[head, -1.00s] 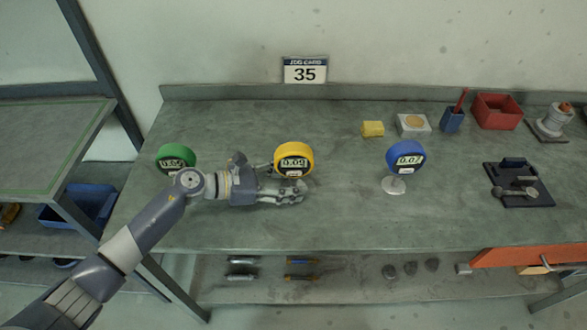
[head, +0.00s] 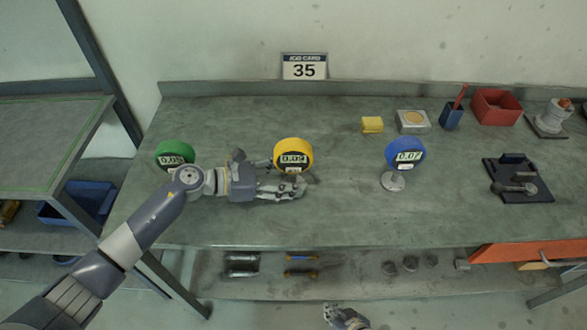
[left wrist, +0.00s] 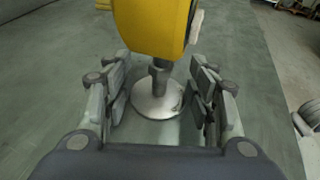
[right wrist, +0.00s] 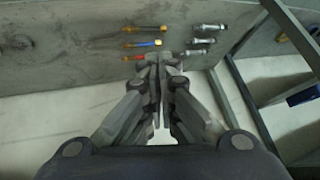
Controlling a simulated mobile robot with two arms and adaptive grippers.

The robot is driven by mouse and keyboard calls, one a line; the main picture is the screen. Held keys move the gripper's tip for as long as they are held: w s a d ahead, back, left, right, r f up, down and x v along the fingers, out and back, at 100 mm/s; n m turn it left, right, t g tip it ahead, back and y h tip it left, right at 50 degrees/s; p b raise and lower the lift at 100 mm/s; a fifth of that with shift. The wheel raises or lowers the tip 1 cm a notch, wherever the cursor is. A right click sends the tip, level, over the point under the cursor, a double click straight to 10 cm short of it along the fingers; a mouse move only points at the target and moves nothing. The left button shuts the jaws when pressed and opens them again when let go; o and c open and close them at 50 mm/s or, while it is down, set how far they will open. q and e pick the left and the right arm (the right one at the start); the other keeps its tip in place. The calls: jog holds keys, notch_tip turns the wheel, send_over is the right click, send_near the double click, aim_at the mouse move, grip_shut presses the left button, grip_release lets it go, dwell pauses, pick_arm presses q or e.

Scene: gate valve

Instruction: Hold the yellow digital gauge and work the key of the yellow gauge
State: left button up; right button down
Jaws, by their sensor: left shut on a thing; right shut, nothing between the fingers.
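The yellow digital gauge (head: 293,155) stands upright on the bench, its display reading about 0.09 and a pale key on its lower face. In the left wrist view the yellow gauge (left wrist: 152,25) shows from the side, with its stem and round silver foot below. My left gripper (head: 296,187) is shut on the gauge's stem, just under the body; it shows in the left wrist view (left wrist: 159,92) too, a finger on each side of the stem. My right gripper (head: 340,314) is low at the bottom edge, in front of the bench. In the right wrist view (right wrist: 157,65) its fingers are together and empty.
A green gauge (head: 174,154) stands left, partly behind my left arm, and a blue gauge (head: 405,154) stands right. Tools lie on the lower shelf (right wrist: 70,80). The bench between yellow and blue gauges is clear.

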aim_at(293, 169)
jog(key=w+a+r+t+y, duration=0.1)
jog(key=a+r+y, duration=0.1)
jog(key=a+r, duration=0.45)
jog(key=a+r+y, duration=0.2)
jog(key=a+r, duration=0.2)
jog(key=r, duration=0.6)
jog(key=w+a+r+t+y, duration=0.1)
jog(key=a+r+y, duration=0.1)
jog(key=a+r, duration=0.5)
jog(key=w+d+r, duration=0.2)
jog(key=r, duration=0.3)
jog(key=w+d+r+t+y, duration=0.1)
jog(key=d+r, duration=0.1)
jog(key=r, duration=0.3)
jog(key=w+d+r+t+y, duration=0.1)
jog(key=w+d+r, duration=0.1)
jog(key=r, duration=0.3)
jog(key=shift+w+d, duration=0.3)
jog(key=shift+d, duration=0.25)
jog(key=shift+w+d+r+t, duration=0.1)
jog(key=shift+r+t, duration=0.15)
jog(key=shift+t, duration=0.05)
jog(key=shift+w, duration=4.4)
jog(key=shift+w, duration=0.15)
